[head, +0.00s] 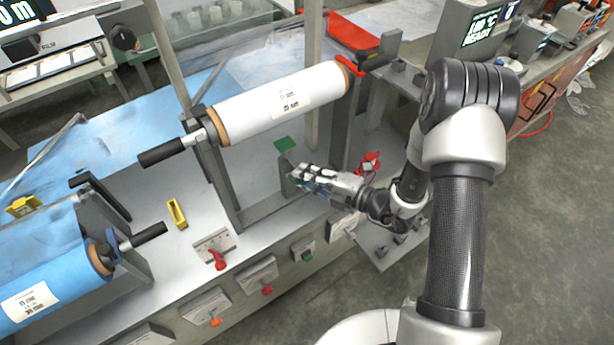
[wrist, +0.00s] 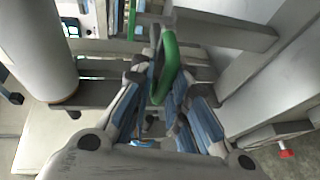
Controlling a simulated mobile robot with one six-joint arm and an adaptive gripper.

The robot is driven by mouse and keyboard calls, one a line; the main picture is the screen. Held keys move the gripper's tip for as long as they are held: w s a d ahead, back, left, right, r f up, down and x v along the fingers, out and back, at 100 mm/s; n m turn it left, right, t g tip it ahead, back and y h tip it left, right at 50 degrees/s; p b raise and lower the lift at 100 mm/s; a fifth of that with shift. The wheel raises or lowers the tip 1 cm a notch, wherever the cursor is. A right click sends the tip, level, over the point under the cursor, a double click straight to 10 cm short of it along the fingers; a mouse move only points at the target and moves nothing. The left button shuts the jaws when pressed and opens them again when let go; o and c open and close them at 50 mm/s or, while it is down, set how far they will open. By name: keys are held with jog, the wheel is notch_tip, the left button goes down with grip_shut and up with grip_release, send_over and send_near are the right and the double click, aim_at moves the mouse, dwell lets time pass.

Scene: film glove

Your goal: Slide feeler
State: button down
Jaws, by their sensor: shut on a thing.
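A green loop-shaped piece (wrist: 168,62), which I take to be the feeler's handle, stands between my fingertips in the wrist view. My gripper (wrist: 160,78) is closed on it, with a blue-padded finger on each side. In the head view my gripper (head: 299,174) is low beside the grey frame, under the right end of the white film roll (head: 283,103). A small green flat piece (head: 285,143) shows just beyond the fingertips there; I cannot tell if it is the same piece.
Grey uprights and bars (wrist: 245,75) stand close around my gripper. A blue film roll (head: 42,292) lies at the left, with a yellow piece (head: 177,214) on the bench near it. A red part (head: 368,163) is right of my gripper.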

jog(key=shift+s+f, duration=0.2)
jog(key=shift+f, duration=0.1)
notch_tip(320, 180, up, 10)
jog(key=p, duration=0.8)
jog(key=shift+w+f, duration=0.1)
jog(key=shift+f, duration=0.25)
jog(key=c, duration=1.7)
grip_release()
jog(key=shift+d, duration=0.1)
jog(key=v, duration=1.2)
